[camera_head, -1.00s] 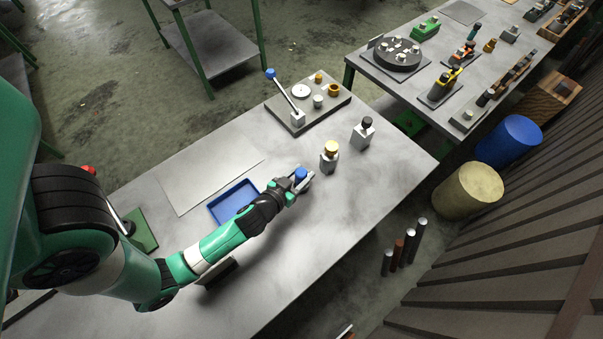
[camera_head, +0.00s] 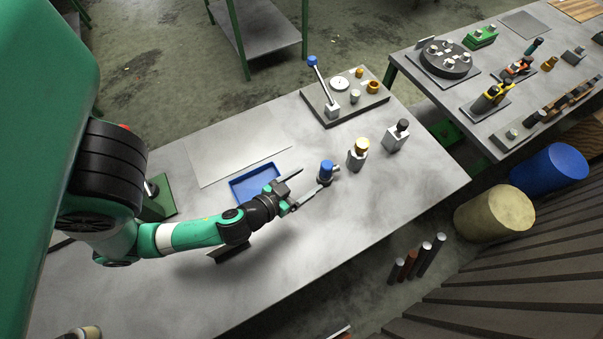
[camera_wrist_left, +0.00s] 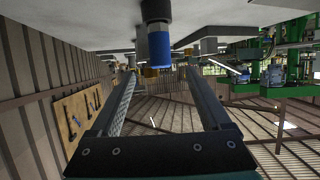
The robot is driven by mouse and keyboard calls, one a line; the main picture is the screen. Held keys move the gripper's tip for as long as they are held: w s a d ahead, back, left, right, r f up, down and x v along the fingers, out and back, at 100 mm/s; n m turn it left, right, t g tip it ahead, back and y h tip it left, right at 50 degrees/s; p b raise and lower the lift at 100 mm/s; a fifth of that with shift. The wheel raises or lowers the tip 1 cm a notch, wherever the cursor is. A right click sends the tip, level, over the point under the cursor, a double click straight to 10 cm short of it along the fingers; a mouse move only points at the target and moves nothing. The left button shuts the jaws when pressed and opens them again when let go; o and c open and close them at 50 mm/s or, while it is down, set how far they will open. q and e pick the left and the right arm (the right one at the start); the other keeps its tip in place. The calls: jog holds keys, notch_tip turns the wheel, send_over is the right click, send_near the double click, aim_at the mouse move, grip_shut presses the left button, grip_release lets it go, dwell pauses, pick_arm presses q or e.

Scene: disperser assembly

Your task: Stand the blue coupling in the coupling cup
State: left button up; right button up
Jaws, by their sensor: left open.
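The blue coupling (camera_head: 326,168) stands upright on the table with a dark grey part under it, which looks like the coupling cup (camera_head: 325,181). How deep it sits in the cup I cannot tell. In the left wrist view, which is upside down, the blue coupling (camera_wrist_left: 159,46) shows past the fingertips, with the dark cup (camera_wrist_left: 154,10) above it in the picture. My left gripper (camera_head: 311,179) is open and empty, its fingers pointing at the coupling from the left. My right gripper is not in view.
A yellow-topped grey block (camera_head: 357,157) and a black-topped one (camera_head: 395,138) stand to the right. A blue tray (camera_head: 240,194) lies behind the left gripper. A base plate with a blue-knobbed lever (camera_head: 325,85) is at the back.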

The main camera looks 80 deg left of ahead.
pick_arm(q)
jog(key=shift+v, duration=0.8)
jog(key=shift+w+r, duration=0.1)
